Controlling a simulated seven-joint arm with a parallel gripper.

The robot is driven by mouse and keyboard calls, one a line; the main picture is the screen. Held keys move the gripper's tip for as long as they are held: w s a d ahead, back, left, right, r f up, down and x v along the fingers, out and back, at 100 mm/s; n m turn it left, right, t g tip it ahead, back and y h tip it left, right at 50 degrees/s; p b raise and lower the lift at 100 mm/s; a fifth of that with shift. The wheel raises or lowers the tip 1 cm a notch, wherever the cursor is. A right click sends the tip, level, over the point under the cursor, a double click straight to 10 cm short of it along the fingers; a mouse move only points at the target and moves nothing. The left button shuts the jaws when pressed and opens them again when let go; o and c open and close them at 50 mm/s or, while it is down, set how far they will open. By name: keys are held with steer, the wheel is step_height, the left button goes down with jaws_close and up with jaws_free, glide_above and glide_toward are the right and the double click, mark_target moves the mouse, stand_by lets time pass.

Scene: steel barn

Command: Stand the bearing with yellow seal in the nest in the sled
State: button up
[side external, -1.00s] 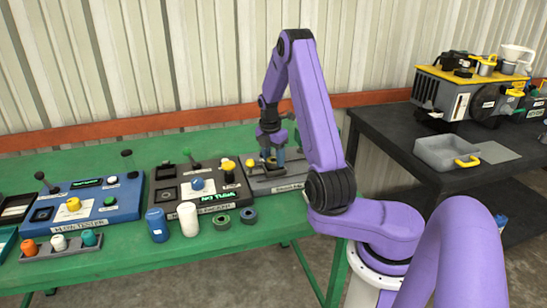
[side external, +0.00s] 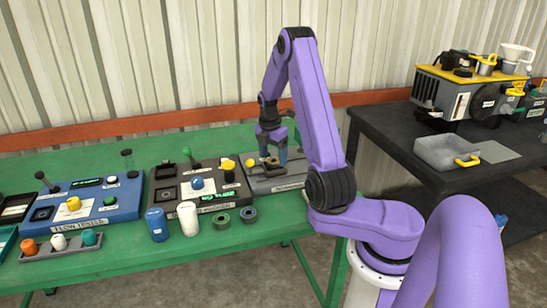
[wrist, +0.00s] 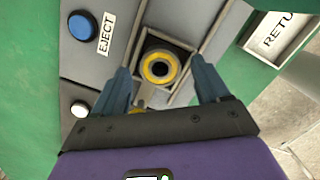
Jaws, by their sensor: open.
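The bearing with the yellow seal (wrist: 147,69) shows in the wrist view as a yellow ring with a dark centre. It is seen end-on within the square dark nest (wrist: 184,53) of the grey sled; its seating depth cannot be told. My gripper (wrist: 162,72) is open, with one blue finger on either side of the bearing and visible gaps between. In the side view, my gripper (side external: 272,157) is low over the grey station (side external: 275,185) at the right end of the green table, hiding most of the nest.
A blue EJECT button (wrist: 82,25) and a white button (wrist: 80,109) lie left of the nest. A RETU-labelled tray (wrist: 280,35) lies right. On the table, two ring-shaped bearings (side external: 249,214), a white cylinder (side external: 188,219) and a blue cylinder (side external: 157,225) stand near the front edge.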

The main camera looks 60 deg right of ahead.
mark_target(271, 162)
step_height(271, 162, up, 10)
steer(key=a, duration=0.1)
steer(key=w+a+r, duration=0.2)
steer(key=w+a, duration=0.2)
steer(key=a, duration=0.8)
steer(key=s+a+m, duration=0.1)
steer(key=s+a, duration=0.3)
steer(key=a, duration=0.8)
steer(key=s+a+m+y, duration=0.1)
steer(key=s+a, duration=0.2)
steer(key=s, duration=0.9)
steer(key=s+a+f+m, duration=0.1)
steer(key=s+a, duration=0.2)
steer(key=s, duration=0.9)
steer(key=shift+s+a+y, duration=0.2)
steer(key=shift+a+y, duration=0.1)
steer(key=shift+y, duration=0.1)
